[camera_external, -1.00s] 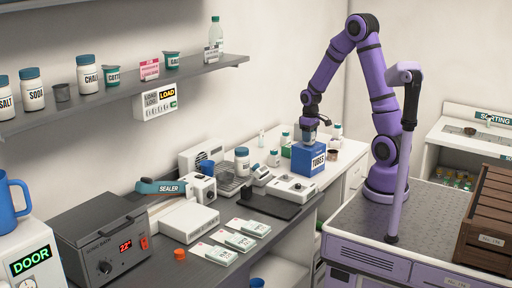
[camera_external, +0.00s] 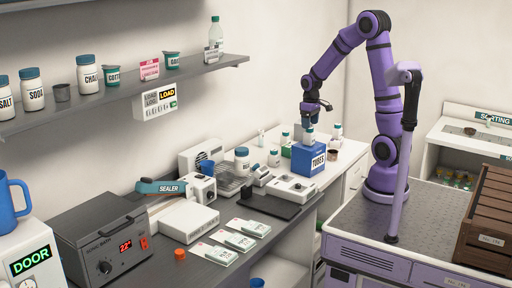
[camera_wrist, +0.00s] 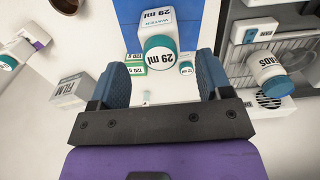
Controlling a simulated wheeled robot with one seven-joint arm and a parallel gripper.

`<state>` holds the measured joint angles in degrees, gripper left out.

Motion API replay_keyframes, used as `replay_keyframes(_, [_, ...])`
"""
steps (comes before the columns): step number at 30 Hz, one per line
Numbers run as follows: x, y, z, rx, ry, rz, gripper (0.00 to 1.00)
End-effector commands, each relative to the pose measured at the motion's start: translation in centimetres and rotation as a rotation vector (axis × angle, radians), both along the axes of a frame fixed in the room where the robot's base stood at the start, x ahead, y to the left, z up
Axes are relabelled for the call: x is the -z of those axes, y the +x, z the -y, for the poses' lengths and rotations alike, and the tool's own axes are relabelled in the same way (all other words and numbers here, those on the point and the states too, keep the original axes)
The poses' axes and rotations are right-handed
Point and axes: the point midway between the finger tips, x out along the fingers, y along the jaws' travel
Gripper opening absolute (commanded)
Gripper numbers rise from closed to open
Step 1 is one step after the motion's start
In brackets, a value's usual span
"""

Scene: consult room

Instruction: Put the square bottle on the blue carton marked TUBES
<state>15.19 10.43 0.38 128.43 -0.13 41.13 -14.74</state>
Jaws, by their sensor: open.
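The square bottle (camera_external: 309,138), white with a teal cap, stands upright on top of the blue carton marked TUBES (camera_external: 308,160). My gripper (camera_external: 311,117) is just above the bottle, pointing down. In the wrist view its two blue fingers are spread wide and my gripper (camera_wrist: 161,65) holds nothing. The cap lies near the gap between the fingertips, apart from both fingers.
Small capped bottles stand around the carton, and a brown cup (camera_external: 332,154) is at its right. A white scale (camera_external: 291,188) is in front on the bench. In the wrist view a FILM box (camera_wrist: 73,92) lies left of the fingers.

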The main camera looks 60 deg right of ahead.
Motion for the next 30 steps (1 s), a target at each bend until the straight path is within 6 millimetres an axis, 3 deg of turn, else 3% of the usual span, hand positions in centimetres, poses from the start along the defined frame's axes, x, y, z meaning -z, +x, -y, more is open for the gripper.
replay_keyframes(6, [-3.8,0.1,0.0,0.0,-0.001,0.004,0.72])
replay_keyframes(17, [-7.1,-1.1,-1.1,-0.001,-0.007,0.031,0.72])
replay_keyframes(24, [-12.1,-5.7,-4.6,-0.003,-0.025,0.143,0.72])
replay_keyframes(30, [-15.2,-10.5,-7.3,-0.002,-0.029,0.243,0.72])
